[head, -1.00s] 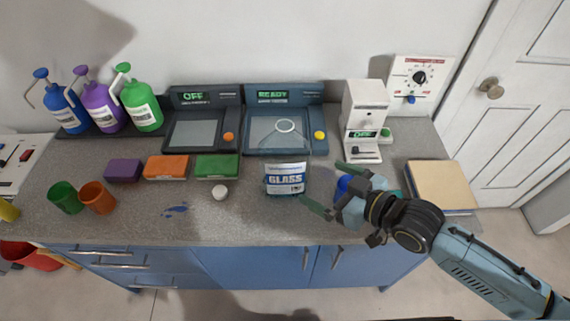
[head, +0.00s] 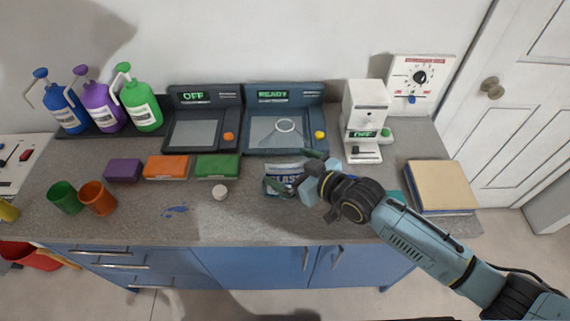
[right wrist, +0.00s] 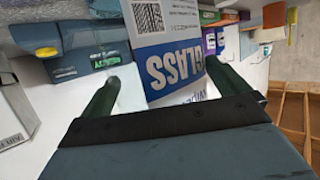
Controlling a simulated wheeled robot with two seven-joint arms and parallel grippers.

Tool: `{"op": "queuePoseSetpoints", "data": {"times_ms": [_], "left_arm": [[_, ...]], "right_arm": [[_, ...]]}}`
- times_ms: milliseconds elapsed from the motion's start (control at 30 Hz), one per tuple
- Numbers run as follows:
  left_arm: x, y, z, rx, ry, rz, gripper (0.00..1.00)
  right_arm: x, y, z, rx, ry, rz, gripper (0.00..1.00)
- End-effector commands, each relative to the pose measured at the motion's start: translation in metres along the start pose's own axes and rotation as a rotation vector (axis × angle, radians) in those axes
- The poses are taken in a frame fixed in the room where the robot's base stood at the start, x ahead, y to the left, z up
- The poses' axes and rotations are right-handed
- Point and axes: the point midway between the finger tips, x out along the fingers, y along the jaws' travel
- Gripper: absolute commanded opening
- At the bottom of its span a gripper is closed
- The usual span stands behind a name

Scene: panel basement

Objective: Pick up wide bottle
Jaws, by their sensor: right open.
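The wide bottle (head: 284,167) is clear and tapers up to a white ring, with a white and blue label reading GLASS. It stands upright on the counter in front of the READY device, its lower right part hidden by my right gripper. My right gripper (head: 290,170) is open, with its green fingers at the bottle. In the right wrist view the label (right wrist: 172,65) fills the gap between the two fingertips (right wrist: 160,75), one on each side; I cannot tell whether they touch it. My left gripper is not in view.
The READY device (head: 297,138) stands just behind the bottle, with a white machine (head: 363,110) to its right. A tan-topped stack (head: 440,185) is at the right.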

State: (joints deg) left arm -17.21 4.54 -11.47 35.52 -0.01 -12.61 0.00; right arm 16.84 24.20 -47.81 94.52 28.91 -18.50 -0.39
Motion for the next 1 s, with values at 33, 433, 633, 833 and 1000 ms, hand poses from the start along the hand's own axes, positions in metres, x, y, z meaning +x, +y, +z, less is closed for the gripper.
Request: {"op": "queuePoseSetpoints", "data": {"times_ms": [33, 433, 633, 833, 1000], "left_arm": [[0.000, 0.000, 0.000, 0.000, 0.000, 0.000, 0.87], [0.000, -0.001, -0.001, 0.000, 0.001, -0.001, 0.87], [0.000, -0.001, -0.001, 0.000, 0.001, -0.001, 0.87], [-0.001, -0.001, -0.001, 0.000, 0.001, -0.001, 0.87], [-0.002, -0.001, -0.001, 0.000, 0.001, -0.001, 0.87]], "right_arm": [[0.000, 0.000, 0.000, 0.000, 0.000, 0.000, 1.00], [-0.001, 0.000, 0.000, 0.000, 0.000, 0.000, 0.60], [-0.001, 0.001, -0.001, 0.000, 0.002, 0.001, 0.60], [-0.002, 0.001, -0.004, 0.000, 0.003, 0.001, 0.60], [-0.004, 0.001, -0.012, 0.001, 0.003, 0.001, 0.60]]}}
